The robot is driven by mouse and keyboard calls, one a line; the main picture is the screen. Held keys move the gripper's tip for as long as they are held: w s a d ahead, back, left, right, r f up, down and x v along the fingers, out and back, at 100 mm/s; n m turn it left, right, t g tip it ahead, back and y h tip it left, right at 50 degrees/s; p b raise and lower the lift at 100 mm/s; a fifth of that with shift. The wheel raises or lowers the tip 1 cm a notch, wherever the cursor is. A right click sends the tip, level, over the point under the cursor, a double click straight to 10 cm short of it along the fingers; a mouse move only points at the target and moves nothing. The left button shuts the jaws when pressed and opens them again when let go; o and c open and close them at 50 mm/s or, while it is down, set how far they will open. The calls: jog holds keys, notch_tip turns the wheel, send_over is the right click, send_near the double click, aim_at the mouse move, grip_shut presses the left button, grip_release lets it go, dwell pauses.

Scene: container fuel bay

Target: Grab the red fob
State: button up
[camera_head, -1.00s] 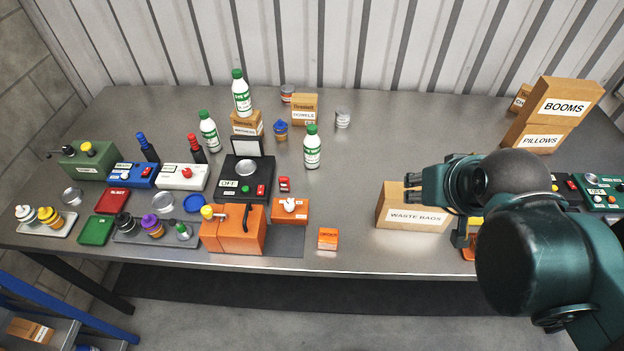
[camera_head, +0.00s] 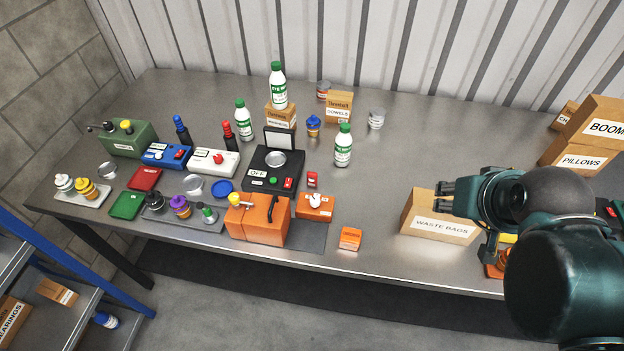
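A small red object with a pale label, which looks like the red fob (camera_head: 312,180), lies on the steel table (camera_head: 370,215). It is just right of the black box marked OFF (camera_head: 262,183) and behind the orange box with a white knob (camera_head: 315,207). It is small, and its details are hard to tell. My gripper (camera_head: 442,197) is well to the right of it, above and beside the waste bags carton (camera_head: 437,226). Its fingers point left and nothing shows held in them. The view does not show clearly how far apart they are.
A white bottle with a green cap (camera_head: 343,147) stands behind and right of the red object. A small orange carton (camera_head: 350,238) is near the front edge. Bare table lies between the red object and the waste bags carton. Pillows carton (camera_head: 567,157) stands far right.

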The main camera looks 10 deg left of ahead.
jog(key=shift+c, duration=0.2)
jog(key=n+g+p, duration=0.7)
jog(key=n+p, duration=0.1)
jog(key=n, duration=0.9)
send_over(311, 173)
jog(key=f, duration=1.2)
jog(key=shift+w+d+f, duration=0.15)
jog(key=shift+d+f, duration=0.1)
jog(key=shift+d, duration=0.1)
jog(key=shift+a+f, duration=0.4)
jog(key=shift+f, duration=1.3)
